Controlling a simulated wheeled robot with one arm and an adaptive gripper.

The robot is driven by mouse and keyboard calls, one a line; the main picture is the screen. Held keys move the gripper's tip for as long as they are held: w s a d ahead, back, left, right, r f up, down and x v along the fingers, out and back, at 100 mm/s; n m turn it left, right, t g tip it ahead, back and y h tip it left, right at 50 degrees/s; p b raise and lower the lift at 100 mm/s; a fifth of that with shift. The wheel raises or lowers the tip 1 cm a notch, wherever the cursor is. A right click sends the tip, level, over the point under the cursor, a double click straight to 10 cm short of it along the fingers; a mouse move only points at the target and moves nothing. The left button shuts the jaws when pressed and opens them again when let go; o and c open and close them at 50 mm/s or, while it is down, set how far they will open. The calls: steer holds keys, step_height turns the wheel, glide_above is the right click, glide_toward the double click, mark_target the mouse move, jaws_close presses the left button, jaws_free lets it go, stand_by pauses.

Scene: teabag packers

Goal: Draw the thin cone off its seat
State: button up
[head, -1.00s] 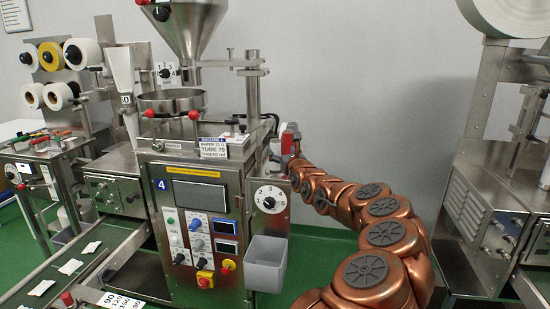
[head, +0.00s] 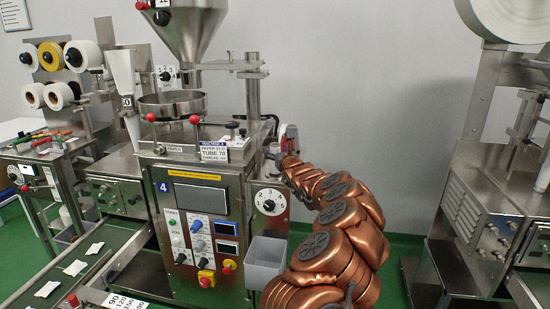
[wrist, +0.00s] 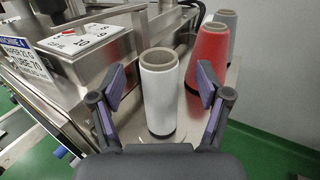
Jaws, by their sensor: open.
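In the wrist view a white thread cone (wrist: 159,98), slim and slightly tapered with a brown hollow core, stands upright on a metal ledge (wrist: 199,112). A red cone (wrist: 207,56) stands behind it to the right, and a grey cone (wrist: 229,30) stands behind the red one. My gripper (wrist: 160,86) is open, with one purple-padded finger on each side of the white cone and gaps on both sides. In the head view my gripper (head: 273,156) is small at the machine's right side, and the cones there are too small to tell apart.
A metal box with a white dial plate (wrist: 82,38) stands close to the left finger. The ledge ends on the right, above green floor (wrist: 265,140). In the head view a grey bin (head: 265,262) hangs on the machine front below my arm.

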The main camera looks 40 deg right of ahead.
steer(key=shift+p+x, duration=0.3)
steer(key=shift+x, duration=0.65)
steer(key=c, duration=1.2)
steer(key=shift+c, duration=0.2)
step_height(320, 180, up, 11)
steer(key=shift+f, duration=0.15)
